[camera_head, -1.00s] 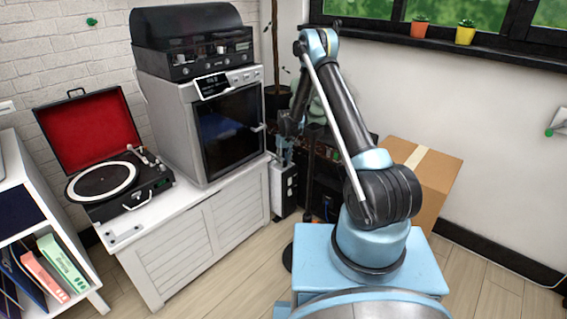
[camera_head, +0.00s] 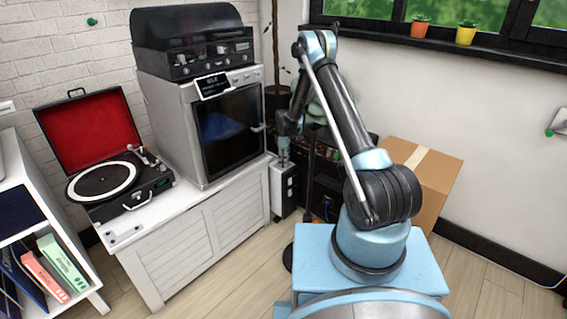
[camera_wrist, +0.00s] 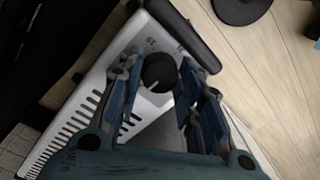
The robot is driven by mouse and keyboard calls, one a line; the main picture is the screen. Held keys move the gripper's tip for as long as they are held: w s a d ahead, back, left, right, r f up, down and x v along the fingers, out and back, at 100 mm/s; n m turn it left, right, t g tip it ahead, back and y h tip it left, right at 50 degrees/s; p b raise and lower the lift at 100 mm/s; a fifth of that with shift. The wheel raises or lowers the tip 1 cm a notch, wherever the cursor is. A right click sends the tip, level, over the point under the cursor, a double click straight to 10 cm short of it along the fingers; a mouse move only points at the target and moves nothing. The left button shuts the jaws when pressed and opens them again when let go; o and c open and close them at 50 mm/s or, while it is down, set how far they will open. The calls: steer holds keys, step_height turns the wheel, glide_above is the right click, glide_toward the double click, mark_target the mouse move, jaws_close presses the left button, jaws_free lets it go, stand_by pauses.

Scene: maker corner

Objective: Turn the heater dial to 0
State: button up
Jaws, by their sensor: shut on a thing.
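The heater (camera_head: 283,192) is a small white and black box on the floor, right of the white cabinet. Its top panel (camera_wrist: 175,25) fills the middle of the wrist view, with slots along the left side. The dark round heater dial (camera_wrist: 160,70) has a white pointer mark towards the lower left in that view. Printed marks lie around it, too small to read surely. My gripper (camera_wrist: 158,84) has its blue fingers on both sides of the dial, shut on it. In the head view my gripper (camera_head: 284,152) is above the heater, and the dial is hidden.
The white cabinet (camera_head: 205,238) with an oven (camera_head: 225,130) and a record player (camera_head: 110,180) stands left of the heater. A dark shelf (camera_head: 322,190) is just right of it, and a cardboard box (camera_head: 432,180) further right. Wooden floor in front is clear.

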steer(key=shift+w+d+n, duration=0.25)
steer(key=shift+n, duration=0.05)
stand_by(0.4)
steer(key=o, duration=1.1)
steer(key=shift+c, duration=0.2)
steer(key=shift+s+a, duration=0.1)
step_height(320, 180, up, 12)
steer(key=shift+w, duration=0.4)
